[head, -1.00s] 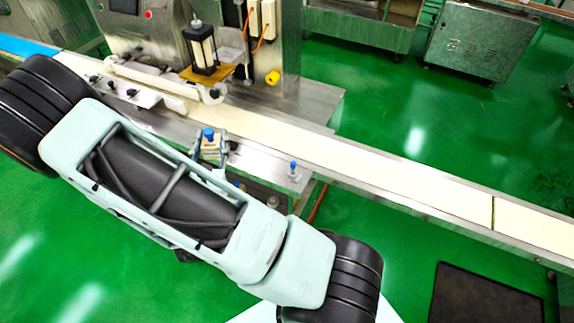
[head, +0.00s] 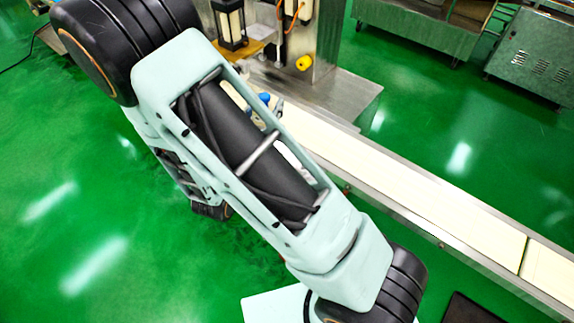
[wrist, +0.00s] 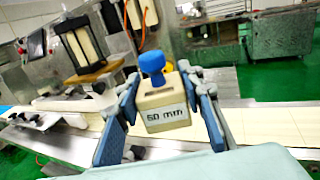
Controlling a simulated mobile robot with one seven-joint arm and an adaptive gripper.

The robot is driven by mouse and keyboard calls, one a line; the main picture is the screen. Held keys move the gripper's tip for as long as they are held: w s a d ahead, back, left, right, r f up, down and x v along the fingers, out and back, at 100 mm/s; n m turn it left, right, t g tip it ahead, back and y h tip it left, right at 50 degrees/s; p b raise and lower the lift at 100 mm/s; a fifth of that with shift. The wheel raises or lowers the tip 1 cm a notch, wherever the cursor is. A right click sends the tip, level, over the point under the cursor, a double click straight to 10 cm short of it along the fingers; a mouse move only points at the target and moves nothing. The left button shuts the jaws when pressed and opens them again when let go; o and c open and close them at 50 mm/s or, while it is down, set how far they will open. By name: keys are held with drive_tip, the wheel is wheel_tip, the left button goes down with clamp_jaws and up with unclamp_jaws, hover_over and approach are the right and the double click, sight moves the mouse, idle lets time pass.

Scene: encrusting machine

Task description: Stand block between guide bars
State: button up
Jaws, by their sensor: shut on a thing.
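A cream block (wrist: 164,100) with a blue knob on top and a "60 mm" label stands upright between the blue finger pads of my gripper (wrist: 163,112) in the wrist view. My gripper is shut on it. In the head view only the block's blue knob (head: 265,98) shows past my arm. The white guide bars (wrist: 72,103) lie over the conveyor, left of and beyond the block in the wrist view. In the head view my arm hides them. I cannot tell the block's height above the belt.
The cream conveyor belt (head: 400,180) runs toward the lower right, with metal side rails. The machine's metal body (head: 320,45) with a yellow knob (head: 304,62) stands behind it. A grey cabinet (head: 537,55) is at the far right. Green floor is open around.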

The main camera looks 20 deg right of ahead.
drive_tip(key=shift+s+a+f+m+g+h+b, duration=0.1)
drive_tip(key=shift+a+f+m+g+h+b, duration=0.25)
drive_tip(key=shift+a+f+b, duration=0.4)
drive_tip(key=s+a+f+m+g+h+b, duration=0.35)
drive_tip(key=s+a+b, duration=0.2)
drive_tip(key=b, duration=0.65)
drive_tip(key=w+d+f+b, duration=0.1)
drive_tip(key=w+d+f, duration=0.1)
drive_tip(key=d+f, duration=0.1)
drive_tip(key=w+d+f+b, duration=0.1)
drive_tip(key=d+f, duration=0.2)
drive_tip(key=d, duration=0.1)
drive_tip(key=w+d+f+b, duration=0.1)
drive_tip(key=w+d+f, duration=0.1)
drive_tip(key=d+f, duration=0.1)
drive_tip(key=shift+w+d+f, duration=0.1)
drive_tip(key=shift+w+d, duration=0.1)
drive_tip(key=shift+w, duration=0.15)
drive_tip(key=shift+w+d+f, duration=0.3)
drive_tip(key=shift+d+f, duration=0.2)
drive_tip(key=shift+f, duration=0.15)
drive_tip(key=shift+w+d+f+b, duration=0.15)
drive_tip(key=shift+f+b, duration=0.4)
drive_tip(key=shift+f, duration=1.15)
drive_tip(key=shift+f, duration=0.1)
drive_tip(key=o, duration=1.2)
